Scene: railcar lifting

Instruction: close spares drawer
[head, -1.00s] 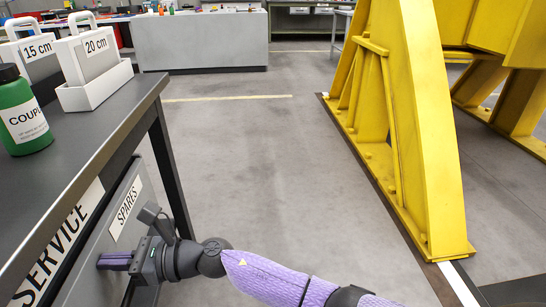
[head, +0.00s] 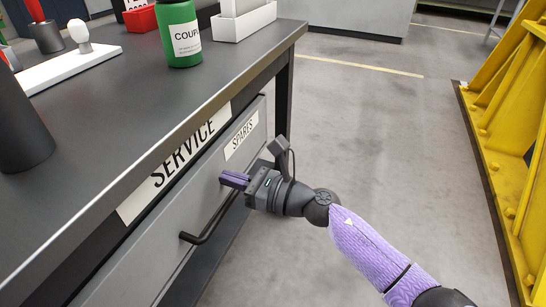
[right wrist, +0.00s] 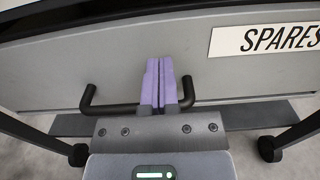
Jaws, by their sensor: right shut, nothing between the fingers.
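The spares drawer (head: 213,187) has a grey front with a white SPARES label (head: 241,136) and a dark bar handle (head: 207,229). It sits under the dark bench top, below the SERVICE sign. My right gripper (head: 234,179) is shut and empty, its purple fingers pointing at the drawer front near the handle's far end. I cannot tell whether the tips touch the front, or how far out the drawer stands. My left gripper is out of view.
The bench top (head: 130,110) holds a green bottle (head: 180,35), a white holder (head: 245,22), a white board (head: 75,70) and a dark cylinder (head: 20,135). A yellow frame (head: 510,150) stands on the right. The floor (head: 370,150) between is clear.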

